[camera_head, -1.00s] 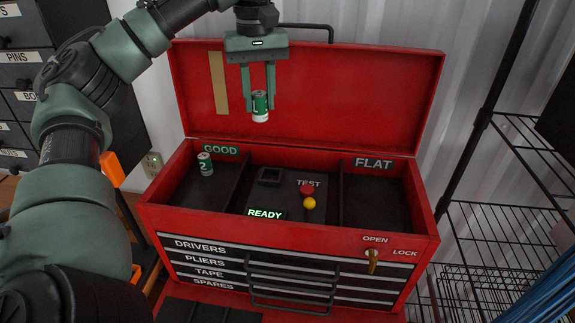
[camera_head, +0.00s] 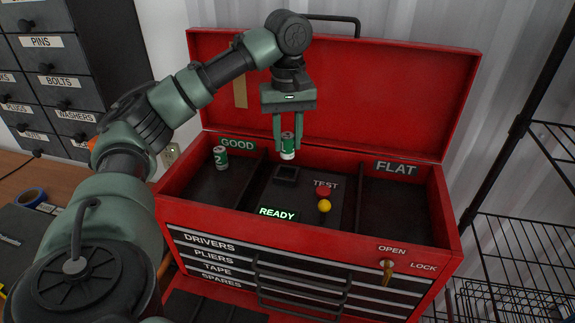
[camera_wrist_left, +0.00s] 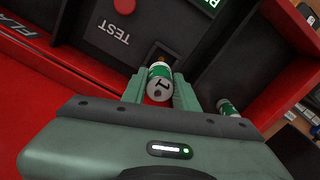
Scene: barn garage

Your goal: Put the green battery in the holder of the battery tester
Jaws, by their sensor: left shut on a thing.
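My left gripper (camera_head: 287,147) is shut on a green battery (camera_head: 288,146) with a white lower end, held upright above the toolbox's middle compartment. In the left wrist view the held battery (camera_wrist_left: 160,82) shows a dark "1" between the fingers. The battery tester (camera_head: 300,195) has a dark square holder (camera_head: 286,174), a red TEST button (camera_head: 323,191), a yellow ball (camera_head: 324,206) and a lit READY sign (camera_head: 278,212). The holder is just below the battery, and they look apart. A second green battery (camera_head: 221,158), marked 2, stands in the GOOD compartment. My right gripper is not in view.
The red toolbox (camera_head: 300,236) has its lid (camera_head: 330,95) raised behind. A divider separates the tester from the empty FLAT compartment (camera_head: 393,205). A key (camera_head: 387,271) sits in the front lock. A wire shelf (camera_head: 520,255) stands at the right.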

